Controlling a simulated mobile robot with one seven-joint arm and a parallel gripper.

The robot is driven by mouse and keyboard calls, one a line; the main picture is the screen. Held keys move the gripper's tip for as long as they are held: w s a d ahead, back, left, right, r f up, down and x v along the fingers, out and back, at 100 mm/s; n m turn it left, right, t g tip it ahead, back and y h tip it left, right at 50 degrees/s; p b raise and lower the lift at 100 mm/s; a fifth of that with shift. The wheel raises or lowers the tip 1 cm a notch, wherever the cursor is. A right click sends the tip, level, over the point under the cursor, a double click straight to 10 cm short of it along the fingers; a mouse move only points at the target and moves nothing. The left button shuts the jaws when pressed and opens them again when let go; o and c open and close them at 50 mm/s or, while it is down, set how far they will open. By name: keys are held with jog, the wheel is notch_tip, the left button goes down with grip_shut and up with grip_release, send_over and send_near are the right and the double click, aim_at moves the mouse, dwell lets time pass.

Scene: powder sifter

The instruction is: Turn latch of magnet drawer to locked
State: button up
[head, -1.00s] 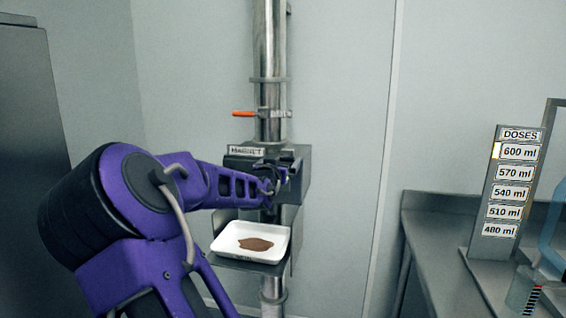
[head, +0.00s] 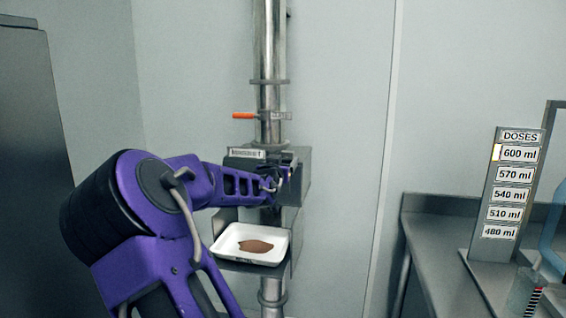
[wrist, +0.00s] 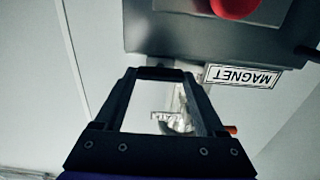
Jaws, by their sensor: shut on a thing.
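The magnet drawer housing (head: 296,165) is a dark grey box on the steel pipe, with a MAGNET label that reads upside down in the wrist view (wrist: 243,76). My gripper (head: 286,170) is at the front of this box. In the wrist view, my gripper (wrist: 160,73) has its fingertips against the box's dark lower face, closed on a small dark part that I take to be the latch. The latch is mostly hidden by the fingers, so its angle cannot be told. A red knob (wrist: 235,6) shows on the box beyond the fingertips.
A white tray (head: 222,246) with brown powder sits on a shelf below the box. An orange-handled lever (head: 243,115) is on the pipe above. A steel bench (head: 440,222) with a DOSES board (head: 507,190) stands at right.

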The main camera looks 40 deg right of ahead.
jog(key=shift+c, duration=0.3)
jog(key=m+b, duration=0.1)
jog(key=m, duration=0.2)
jog(key=shift+s+d+m, duration=0.1)
jog(key=shift+s+m, duration=0.05)
jog(key=shift+m, duration=0.25)
jog(key=m, duration=0.9)
jog(key=shift+d+f+m, duration=0.1)
jog(key=shift+m, duration=0.3)
jog(key=m, duration=0.4)
jog(key=shift+f+m, duration=0.1)
jog(key=shift+m, duration=0.2)
jog(key=o, duration=1.3)
